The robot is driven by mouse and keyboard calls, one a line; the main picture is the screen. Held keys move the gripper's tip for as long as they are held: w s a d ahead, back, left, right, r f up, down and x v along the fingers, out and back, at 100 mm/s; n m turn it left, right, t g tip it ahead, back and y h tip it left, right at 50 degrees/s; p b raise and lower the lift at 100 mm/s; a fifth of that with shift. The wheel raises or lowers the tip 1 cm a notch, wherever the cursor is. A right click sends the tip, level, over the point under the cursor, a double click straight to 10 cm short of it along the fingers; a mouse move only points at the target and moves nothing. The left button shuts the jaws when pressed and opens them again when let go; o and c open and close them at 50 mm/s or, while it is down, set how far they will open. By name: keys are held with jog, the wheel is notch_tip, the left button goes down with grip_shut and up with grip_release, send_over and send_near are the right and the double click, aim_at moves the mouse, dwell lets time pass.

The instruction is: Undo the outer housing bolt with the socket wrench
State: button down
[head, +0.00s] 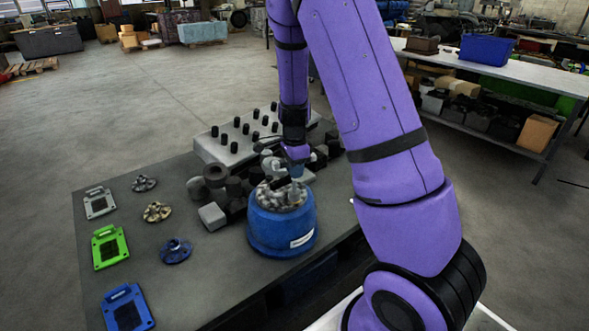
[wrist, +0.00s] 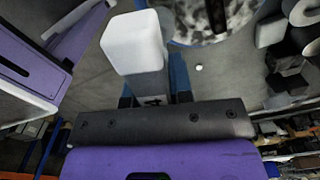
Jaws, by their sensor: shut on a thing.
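My gripper (head: 297,170) is above the top of a blue round housing (head: 275,238) that stands on the dark table. In the wrist view my gripper's blue fingers (wrist: 155,90) are shut on a pale grey, square-ended piece (wrist: 134,42), which looks like the socket wrench. It sticks out past the fingertips. The mottled grey top of the housing (wrist: 212,14) shows beyond it at the upper edge. I cannot make out the outer housing bolt, nor whether the wrench touches it.
A grey block with several black pegs (head: 237,140) and dark cylindrical parts (head: 222,183) stand close behind and left of the housing. Green (head: 110,247), blue (head: 127,308) and grey (head: 99,203) plates lie along the table's left side.

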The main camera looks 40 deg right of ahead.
jog(key=shift+r, duration=0.1)
jog(key=shift+r, duration=1.65)
jog(key=shift+r, duration=3)
jog(key=shift+s, duration=0.1)
jog(key=s+a, duration=0.2)
jog(key=s, duration=0.4)
jog(key=shift+s, duration=0.3)
